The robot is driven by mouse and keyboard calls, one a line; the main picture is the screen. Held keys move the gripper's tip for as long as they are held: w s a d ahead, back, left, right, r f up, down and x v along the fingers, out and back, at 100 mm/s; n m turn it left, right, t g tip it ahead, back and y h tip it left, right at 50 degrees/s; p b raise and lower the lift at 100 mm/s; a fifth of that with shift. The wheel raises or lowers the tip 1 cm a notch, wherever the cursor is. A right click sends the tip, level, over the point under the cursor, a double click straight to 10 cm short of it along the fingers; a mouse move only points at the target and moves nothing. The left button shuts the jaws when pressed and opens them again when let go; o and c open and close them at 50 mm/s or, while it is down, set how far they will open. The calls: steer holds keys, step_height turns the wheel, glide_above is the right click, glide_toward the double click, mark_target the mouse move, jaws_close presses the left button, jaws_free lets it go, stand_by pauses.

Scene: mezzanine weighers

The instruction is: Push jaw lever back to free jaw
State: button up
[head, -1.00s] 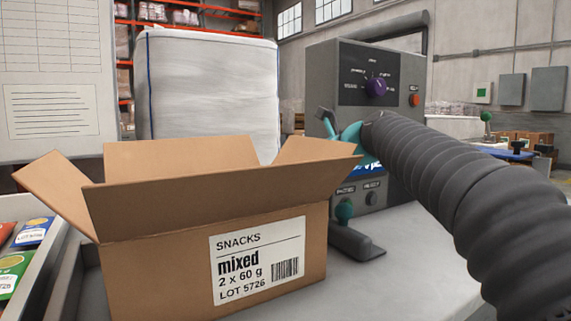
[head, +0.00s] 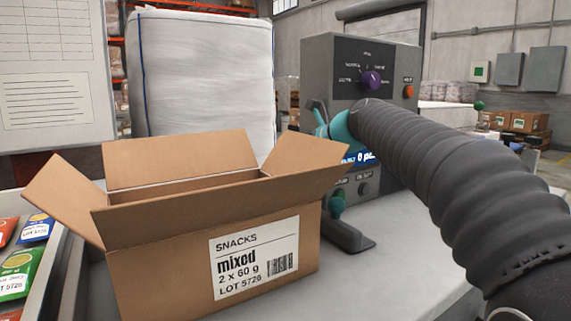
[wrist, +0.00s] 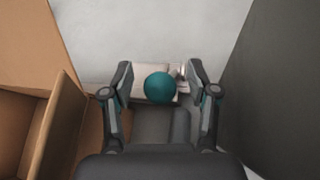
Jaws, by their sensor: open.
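The lever with a teal ball knob (head: 337,203) stands low on the front of the grey machine (head: 345,75), above a dark grey bar-like foot (head: 350,237). In the wrist view the teal knob (wrist: 160,87) shows between my two fingers, above a pale metallic plate and a grey block. My gripper (wrist: 158,74) is open and empty, its fingers on either side of the knob in that view. In the head view my gripper (head: 320,116) is above the knob, in front of the machine. I cannot tell whether either finger touches the knob.
An open cardboard snack box (head: 215,235) stands close left of the lever, flaps spread. A tray of snack packets (head: 48,275) is at the far left. The light worktop (head: 400,255) is clear at front right.

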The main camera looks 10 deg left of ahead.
steer(key=v, duration=1.2)
